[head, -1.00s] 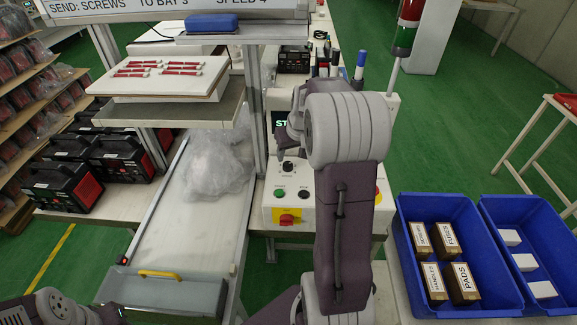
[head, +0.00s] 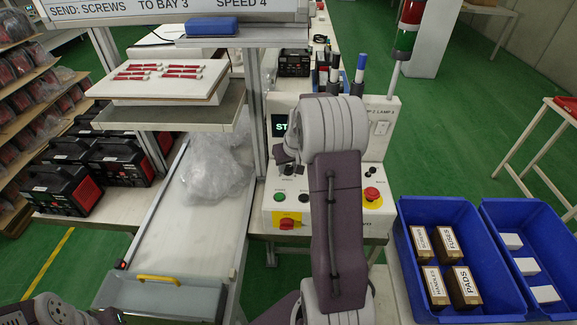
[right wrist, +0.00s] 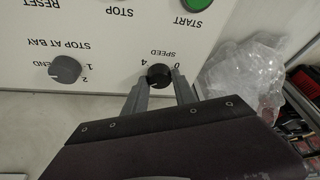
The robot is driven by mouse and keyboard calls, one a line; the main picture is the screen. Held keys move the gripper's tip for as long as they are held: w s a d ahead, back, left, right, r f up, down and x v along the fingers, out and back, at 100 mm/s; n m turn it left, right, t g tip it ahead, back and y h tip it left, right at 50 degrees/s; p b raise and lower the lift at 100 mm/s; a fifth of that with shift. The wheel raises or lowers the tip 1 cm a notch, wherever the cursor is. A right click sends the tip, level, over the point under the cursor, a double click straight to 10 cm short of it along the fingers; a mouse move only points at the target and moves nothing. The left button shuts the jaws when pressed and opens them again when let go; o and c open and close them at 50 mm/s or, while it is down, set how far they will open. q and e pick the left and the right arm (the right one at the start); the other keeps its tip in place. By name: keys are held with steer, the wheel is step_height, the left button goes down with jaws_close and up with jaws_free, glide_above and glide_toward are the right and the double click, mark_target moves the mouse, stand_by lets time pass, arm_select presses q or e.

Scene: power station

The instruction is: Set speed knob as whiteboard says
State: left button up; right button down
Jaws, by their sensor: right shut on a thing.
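The whiteboard (head: 170,12) at the top of the head view reads "SEND: SCREWS TO BAY 3 SPEED 4". The speed knob (right wrist: 159,77) is a small black dial on the white control panel, with "SPEED", "0" and "4" printed around it upside down in the right wrist view. My right gripper (right wrist: 159,90) is shut on the speed knob, one finger on each side. Its setting cannot be read clearly. In the head view, my right gripper (head: 288,165) is at the panel and partly hides the knob.
A "STOP AT BAY" knob (right wrist: 65,69) sits beside the speed knob. A green start button (head: 279,197), a red mushroom button (head: 371,194) and a red-on-yellow switch (head: 287,223) are close by. Blue bins (head: 408,262) stand at the right.

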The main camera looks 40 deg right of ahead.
steer(key=shift+r+m+p, duration=0.2)
steer(key=shift+m+p, duration=0.5)
steer(key=shift+p, duration=0.1)
steer(key=shift+a+m+h, duration=0.1)
steer(key=shift+m+h, duration=0.2)
steer(key=shift+h, duration=0.1)
steer(key=shift+w+f+m, duration=0.1)
steer(key=shift+f+m, duration=0.05)
steer(key=shift+m, duration=0.35)
steer(key=shift+f+m+g+h+b, duration=0.25)
steer(key=shift+m+g+h+b, duration=0.2)
steer(key=shift+m, duration=0.35)
steer(key=m+b, duration=0.2)
steer(key=shift+w+m+g+h, duration=0.1)
steer(key=shift+m+g+h, duration=0.25)
steer(key=shift+m, duration=0.05)
steer(key=shift+a+r+m+g+b, duration=0.15)
steer(key=shift+m+g+b, duration=0.35)
steer(key=shift+m+b, duration=0.5)
steer(key=shift+m+g+h, duration=0.3)
steer(key=shift+m+g, duration=0.1)
steer(key=shift+m, duration=0.9)
